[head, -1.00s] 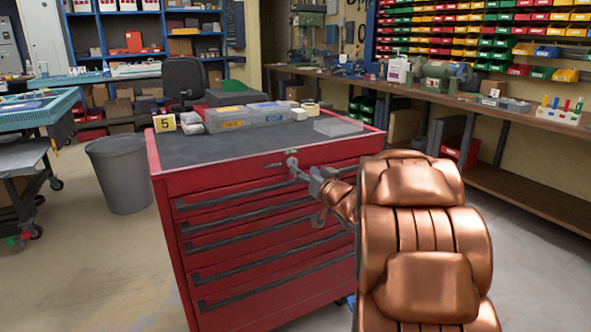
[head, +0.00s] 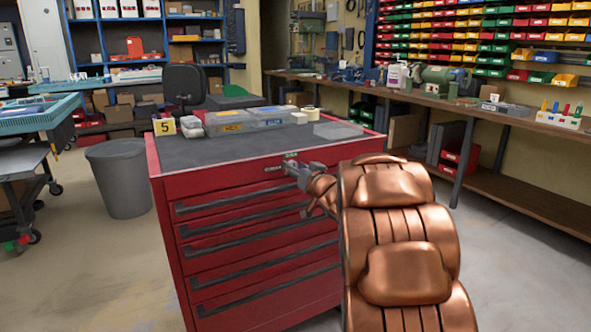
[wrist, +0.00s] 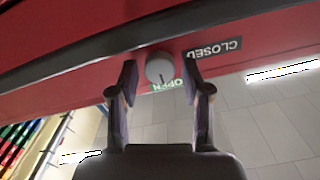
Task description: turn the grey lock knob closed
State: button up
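The grey lock knob (wrist: 160,68) is round and sits on the upper front of the red tool cabinet (head: 165,205). In the wrist view a dark mark on it points toward the green OPEN label (wrist: 168,85). The black CLOSED label (wrist: 214,49) is to its right there. My gripper (wrist: 160,78) is open, one finger on each side of the knob, with a gap visible between each finger and it. In the head view my gripper (head: 298,172) is at the cabinet front and hides most of the knob.
On the cabinet top stand lidded boxes (head: 230,122), a yellow 5 sign (head: 165,127) and a clear flat case (head: 338,130). A grey bin (head: 120,178) stands left of the cabinet. A long workbench (head: 480,108) runs along the right wall.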

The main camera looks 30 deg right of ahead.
grip_shut()
jog(key=shift+n, duration=0.3)
jog(key=shift+f+n+b, duration=0.2)
jog(key=shift+n+b, duration=0.9)
jog(key=shift+n, duration=7.5)
jog(key=shift+a, duration=0.1)
